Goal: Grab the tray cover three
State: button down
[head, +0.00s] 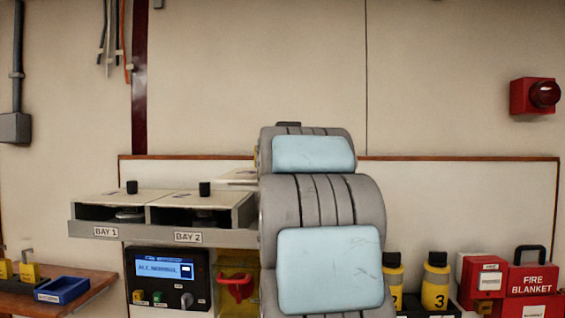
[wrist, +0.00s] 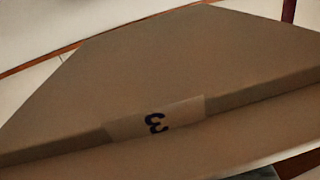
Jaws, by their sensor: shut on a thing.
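Tray cover three fills most of the wrist view as a broad brown-grey plate (wrist: 190,65), very close to the camera. Its front edge carries a pale label (wrist: 155,120) with a dark 3, upside down in this picture. In the head view, a pale slab edge (head: 238,175) shows just behind bay 2 beside my arm; I cannot tell whether it is the same cover. My gripper's fingers are not visible in either view; my arm hides that area in the head view. The cover's knob is not visible.
Covers of bay 1 (head: 112,196) and bay 2 (head: 188,197) have black knobs and sit left of my arm. A control panel (head: 168,280) is below. A blue bin (head: 62,290) stands at left; yellow bottles (head: 436,285) and red fire boxes (head: 530,280) stand at right.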

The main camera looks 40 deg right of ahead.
jog(key=v, duration=0.3)
jog(key=shift+s+a+b, duration=0.1)
jog(key=shift+a+b, duration=0.3)
jog(key=shift+a, duration=0.1)
jog(key=shift+s+a+f+b, duration=0.15)
jog(key=shift+s+b, duration=0.3)
jog(key=shift+b, duration=0.5)
jog(key=shift+s+a+b, duration=0.45)
jog(key=shift+a+b, duration=0.25)
jog(key=shift+b, duration=0.25)
